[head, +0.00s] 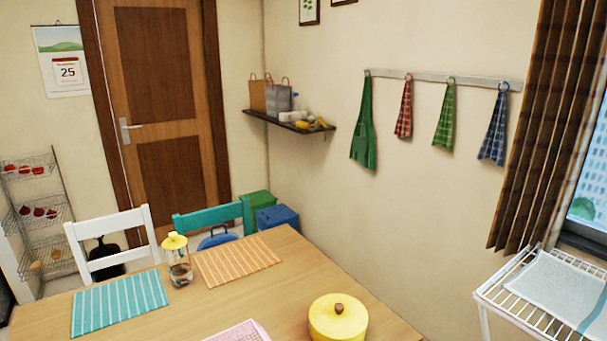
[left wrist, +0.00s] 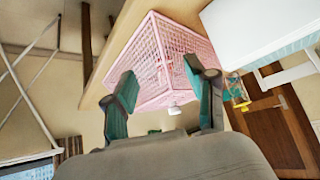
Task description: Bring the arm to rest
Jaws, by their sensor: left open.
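My left gripper (left wrist: 159,75) shows in the left wrist view with its two fingers spread apart and nothing between them that I can see held. A pink mesh basket (left wrist: 165,45) lies beyond the fingers in that tilted view; whether they touch it I cannot tell. Neither gripper nor arm shows in the head view. My right gripper is in neither view.
The wooden table (head: 130,318) bears a yellow lidded pot (head: 338,320), a glass jar (head: 179,270), a teal placemat (head: 118,301) and an orange placemat (head: 238,261). Two chairs stand behind it. A white wire rack (head: 520,311) stands at right.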

